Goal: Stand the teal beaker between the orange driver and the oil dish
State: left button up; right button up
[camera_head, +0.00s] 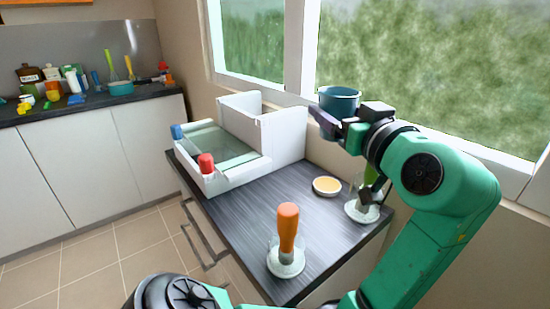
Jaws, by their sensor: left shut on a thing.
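The teal beaker (339,98) is held upright, high above the dark counter and in front of the window. My left gripper (338,124) is shut on the beaker's lower side. The orange driver (288,222) stands handle up in a clear round holder near the counter's front edge. The oil dish (326,186), a small pale dish with yellow-orange contents, sits farther back and to the right. A bare strip of counter lies between the driver and the dish. My right gripper is out of view.
A green-handled tool (371,180) stands in a clear holder (361,210) right of the dish, partly hidden by my arm. A white cabinet (283,134) with a glass lid and red and blue knobs stands at the back left. The counter left of the dish is clear.

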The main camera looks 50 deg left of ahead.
pick_arm(q)
jog(key=f+b, duration=0.1)
jog(key=f, duration=0.5)
jog(key=f+b, duration=0.1)
jog(key=f, duration=1.2)
jog(key=shift+s+d+b, duration=0.1)
jog(key=shift+s+b, duration=0.2)
jog(key=shift+b, duration=0.1)
jog(key=shift+f, duration=0.45)
jog(key=o, duration=1.3)
jog(key=shift+c, duration=0.2)
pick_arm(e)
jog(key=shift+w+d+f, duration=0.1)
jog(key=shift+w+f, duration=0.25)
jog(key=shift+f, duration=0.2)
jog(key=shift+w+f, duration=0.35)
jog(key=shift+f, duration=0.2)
